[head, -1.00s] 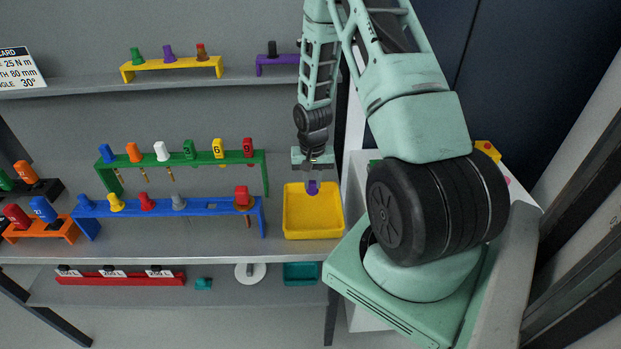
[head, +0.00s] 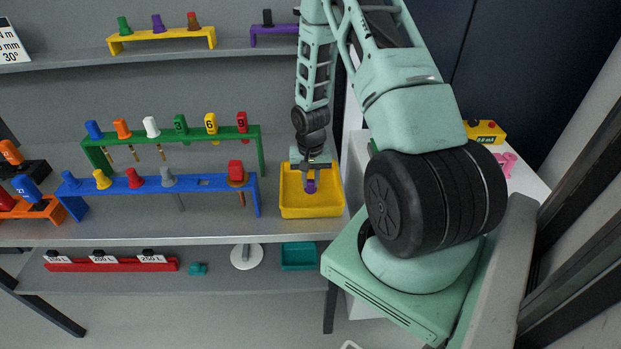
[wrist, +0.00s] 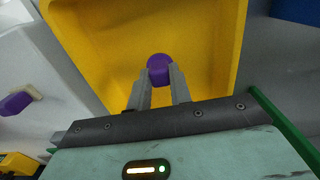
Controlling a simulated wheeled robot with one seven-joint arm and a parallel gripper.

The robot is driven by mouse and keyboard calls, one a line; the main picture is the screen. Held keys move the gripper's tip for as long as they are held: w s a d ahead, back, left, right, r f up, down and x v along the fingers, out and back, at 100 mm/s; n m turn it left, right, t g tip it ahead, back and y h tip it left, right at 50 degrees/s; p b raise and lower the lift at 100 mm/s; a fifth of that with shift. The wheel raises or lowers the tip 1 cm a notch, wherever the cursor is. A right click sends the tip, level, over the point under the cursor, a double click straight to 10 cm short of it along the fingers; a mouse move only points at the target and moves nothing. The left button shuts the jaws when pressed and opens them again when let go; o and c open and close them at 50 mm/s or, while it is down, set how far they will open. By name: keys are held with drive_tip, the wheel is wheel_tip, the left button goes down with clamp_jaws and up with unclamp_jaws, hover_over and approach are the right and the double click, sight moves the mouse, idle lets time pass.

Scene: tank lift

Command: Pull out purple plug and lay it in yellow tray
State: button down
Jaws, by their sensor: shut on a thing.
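My gripper (head: 311,178) is shut on the purple plug (head: 311,187) and holds it over the yellow tray (head: 311,211). In the wrist view the purple plug (wrist: 159,68) sits between the fingertips of my gripper (wrist: 160,82), with the floor of the yellow tray (wrist: 205,50) behind it. I cannot tell whether the plug touches the tray floor. The part of the plug beyond its purple head is hidden. The blue rack (head: 259,198) has an empty slot between its grey plug and the red one at its right end.
A green rack (head: 258,150) with several plugs stands behind the blue rack, left of the tray. Another purple plug (head: 158,23) is on the yellow rack (head: 120,44) on the upper shelf. A teal tray (head: 298,256) lies on the lower shelf. A white surface is right of the tray.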

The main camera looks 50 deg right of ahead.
drive_tip(key=c, duration=1.2)
unclamp_jaws()
wheel_tip(320, 180, up, 17)
drive_tip(key=b, duration=0.2)
drive_tip(key=shift+r+b, duration=0.2)
drive_tip(key=shift+b, duration=0.1)
